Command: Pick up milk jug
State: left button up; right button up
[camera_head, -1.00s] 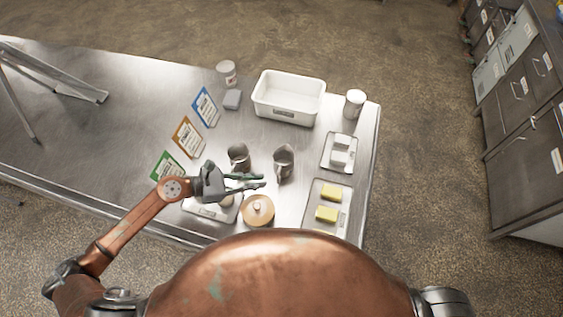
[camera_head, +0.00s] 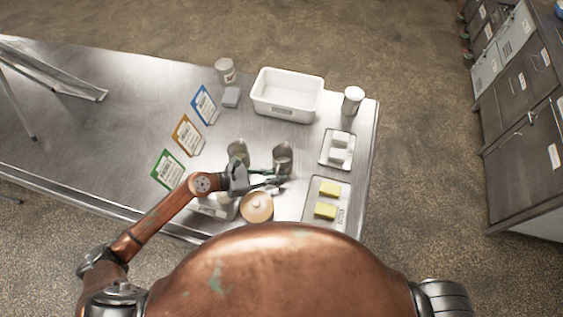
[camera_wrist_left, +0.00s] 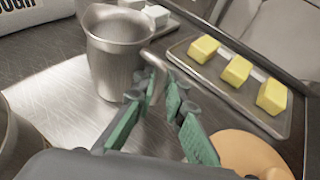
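Two metal jugs stand upright on the steel table, a left one (camera_head: 238,150) and a right one (camera_head: 282,156). The right jug also shows in the left wrist view (camera_wrist_left: 115,62), with its handle (camera_wrist_left: 154,68) toward my gripper. My left gripper (camera_head: 279,178) is open at the near side of this jug. In the left wrist view its green-padded fingers (camera_wrist_left: 158,92) lie on either side of the handle's lower end. Contact cannot be told. My right gripper is not in view.
A round tan lid (camera_head: 257,207) and a scale-like tray (camera_head: 217,208) lie near the left gripper. Trays with yellow blocks (camera_head: 313,213) and white blocks (camera_head: 325,150) are at the right. A white bin (camera_head: 288,94) stands behind.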

pick_arm(q)
jog(key=shift+c, duration=0.4)
grip_shut()
jog(key=shift+r, duration=0.2)
jog(key=shift+r, duration=1.05)
jog(key=w+a+r+b, duration=0.4)
jog(key=w+a+r, duration=0.4)
jog(key=w+r, duration=0.2)
jog(key=shift+w+a+r, duration=0.25)
jog(key=shift+w+a, duration=0.15)
dwell(0.9)
